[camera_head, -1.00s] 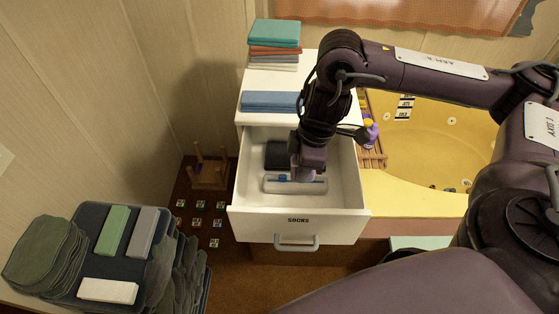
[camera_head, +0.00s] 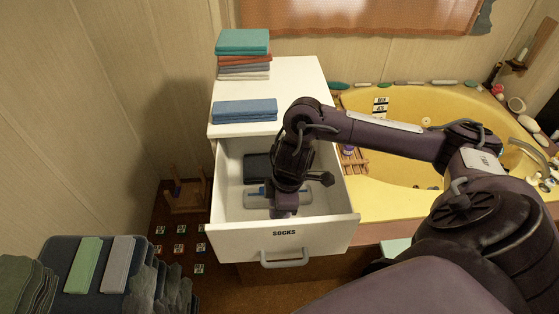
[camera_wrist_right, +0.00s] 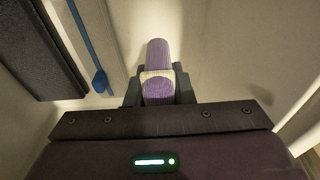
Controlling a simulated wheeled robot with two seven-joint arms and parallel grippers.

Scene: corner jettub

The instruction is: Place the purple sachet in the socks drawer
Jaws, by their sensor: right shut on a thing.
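The socks drawer (camera_head: 228,235) is pulled open, with "SOCKS" on its front and a grey handle. My right gripper (camera_head: 283,212) is inside the drawer, near its front panel, pointing down. In the right wrist view my right gripper (camera_wrist_right: 160,92) is shut on the purple sachet (camera_wrist_right: 157,52), a striped purple roll with a pale band. The drawer's pale floor shows beyond it; I cannot tell whether the sachet touches it. The sachet is hidden behind my gripper in the head view. My left gripper is not in view.
Folded towels (camera_head: 245,110) sit on the cabinet top. The yellow tub (camera_head: 400,205) is at the right.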

